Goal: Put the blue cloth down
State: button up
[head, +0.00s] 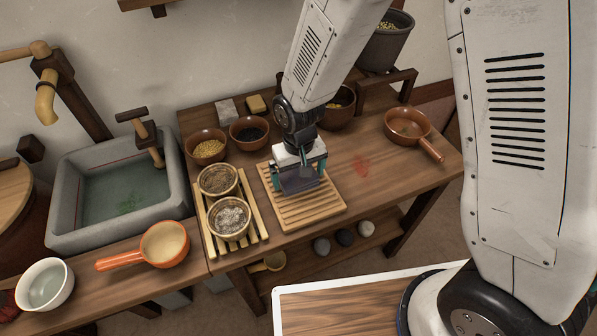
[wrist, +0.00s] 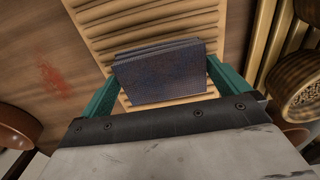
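The blue cloth (wrist: 165,75) is a dark blue folded stack between the green fingers of my gripper (wrist: 165,72) in the wrist view. The fingers meet it on both sides, so my gripper is shut on it. In the head view my gripper (head: 299,181) points down over a slatted wooden board (head: 322,213), with the cloth (head: 298,185) partly hidden between the fingers. The cloth is over the board's slats, at or very close to them. I cannot tell whether its underside touches.
Left of the board is a slatted rack (head: 248,243) with two filled bowls. Brown bowls (head: 207,147) stand behind, and a handled pan (head: 407,128) is at right. A red stain (head: 361,165) marks the bare tabletop. A stone sink (head: 75,225) is further left.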

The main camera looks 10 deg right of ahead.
notch_tip(320, 180, up, 12)
jog(key=shift+r, duration=0.2)
dwell(0.4)
jog(key=s+d+r+m, duration=0.2)
jog(key=s+d+r, duration=0.5)
jog(key=d+r, duration=0.6)
jog(key=s+d+r, duration=0.2)
jog(key=s+d, duration=0.2)
jog(key=s, duration=0.2)
jog(key=s+d+r+m+t, duration=0.1)
jog(key=s+d+r, duration=0.1)
jog(key=s, duration=0.4)
jog(key=shift+s+d, duration=0.4)
jog(key=shift+d, duration=0.5)
jog(key=shift+r, duration=0.1)
